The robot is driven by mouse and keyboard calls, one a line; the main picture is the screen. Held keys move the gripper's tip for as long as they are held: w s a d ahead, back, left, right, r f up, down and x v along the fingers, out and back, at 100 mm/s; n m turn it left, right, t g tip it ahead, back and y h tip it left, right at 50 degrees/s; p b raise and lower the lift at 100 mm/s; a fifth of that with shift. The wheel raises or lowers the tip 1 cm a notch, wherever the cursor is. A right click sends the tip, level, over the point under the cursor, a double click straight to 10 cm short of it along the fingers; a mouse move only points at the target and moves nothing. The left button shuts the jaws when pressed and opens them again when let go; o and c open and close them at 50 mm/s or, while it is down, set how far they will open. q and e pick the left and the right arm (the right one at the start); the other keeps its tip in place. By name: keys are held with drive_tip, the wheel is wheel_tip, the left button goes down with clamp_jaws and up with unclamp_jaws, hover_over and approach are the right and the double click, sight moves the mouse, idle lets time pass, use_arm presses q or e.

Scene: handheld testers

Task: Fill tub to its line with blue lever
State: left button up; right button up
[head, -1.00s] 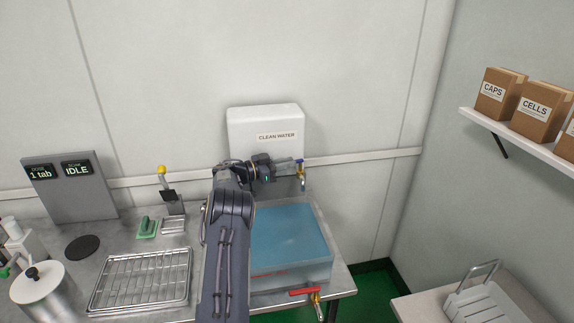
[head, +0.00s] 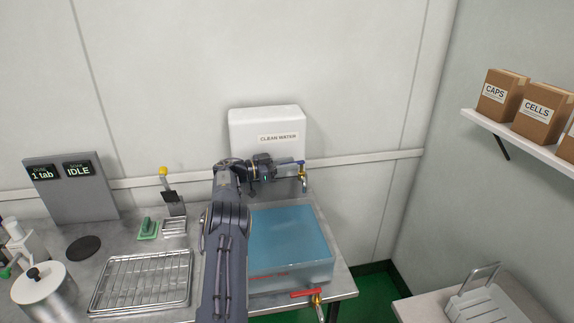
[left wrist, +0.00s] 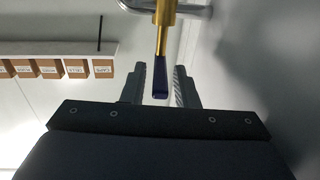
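The clear tub (head: 318,270) stands under the tap on the steel counter, with blue water in it and a red line mark (head: 268,276) low on its front. I cannot tell exactly how the water stands against the line. The brass tap (head: 304,184) with the blue lever (head: 300,162) sticks out below the white CLEAN WATER tank (head: 265,130). My left gripper (head: 290,169) is at the lever. In the left wrist view, the blue lever (left wrist: 160,78) lies between its open fingers (left wrist: 158,92), with a gap on each side. My right gripper is out of view.
A red-handled drain tap (head: 310,294) sits at the tub's lower front. A wire rack (head: 142,281), a steel canister (head: 42,290) and a yellow-topped lever stand (head: 170,190) are to the left. The screen (head: 77,170) reads IDLE.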

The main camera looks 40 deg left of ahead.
use_arm(q)
drive_tip(key=shift+o, duration=0.5)
drive_tip(key=shift+s+a, duration=0.25)
drive_tip(key=shift+s, duration=0.05)
drive_tip(key=b+v, duration=0.1)
drive_tip(key=v, duration=0.6)
